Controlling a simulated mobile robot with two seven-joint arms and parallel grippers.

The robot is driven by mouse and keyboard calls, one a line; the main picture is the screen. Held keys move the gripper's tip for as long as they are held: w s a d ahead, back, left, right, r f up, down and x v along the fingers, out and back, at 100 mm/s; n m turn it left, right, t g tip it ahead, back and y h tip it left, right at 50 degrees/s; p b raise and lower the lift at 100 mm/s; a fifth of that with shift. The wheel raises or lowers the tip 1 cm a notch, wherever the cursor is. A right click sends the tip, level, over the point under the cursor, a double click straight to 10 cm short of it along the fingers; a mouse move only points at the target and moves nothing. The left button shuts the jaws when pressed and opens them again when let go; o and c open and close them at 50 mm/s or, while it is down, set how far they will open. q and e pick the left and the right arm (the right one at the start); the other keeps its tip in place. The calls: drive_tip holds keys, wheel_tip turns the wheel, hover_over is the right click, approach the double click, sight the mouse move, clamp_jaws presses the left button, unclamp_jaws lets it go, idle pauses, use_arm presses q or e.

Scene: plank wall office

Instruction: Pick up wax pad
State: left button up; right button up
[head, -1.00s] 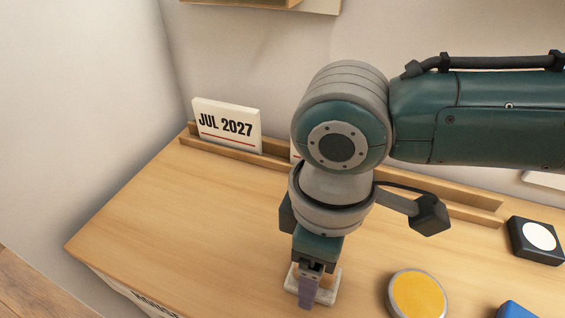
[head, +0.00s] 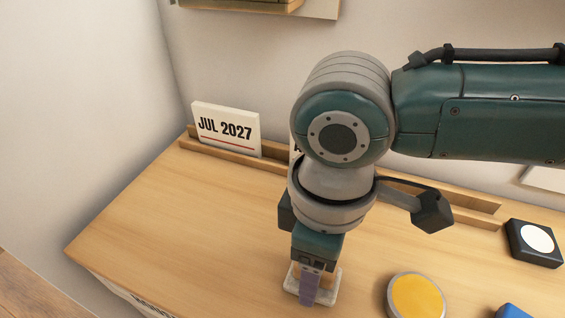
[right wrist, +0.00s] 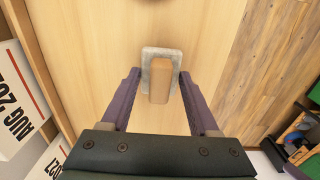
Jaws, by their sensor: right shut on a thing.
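The wax pad appears as a grey-white rectangular pad (right wrist: 148,58) with a tan wooden grip block (right wrist: 160,80) on top. It lies on the wooden desk, and part of it shows in the head view (head: 332,291) behind my finger. My right gripper (right wrist: 159,80) points down at it with one purple finger on each side. It is shut on the pad, which still appears low at the desk surface. In the head view the right gripper (head: 311,290) hides much of the pad. My left gripper is in neither view.
A yellow round tin (head: 416,296), a black square holder with a white disc (head: 537,240) and a blue object (head: 514,311) are right of the pad. A "JUL 2027" card (head: 226,130) stands in a wooden rail along the wall. The desk left of the pad is clear.

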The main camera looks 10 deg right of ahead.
wheel_tip(320, 180, up, 19)
drive_tip(key=p, duration=0.3)
drive_tip(key=o, duration=0.8)
drive_tip(key=c, duration=0.6)
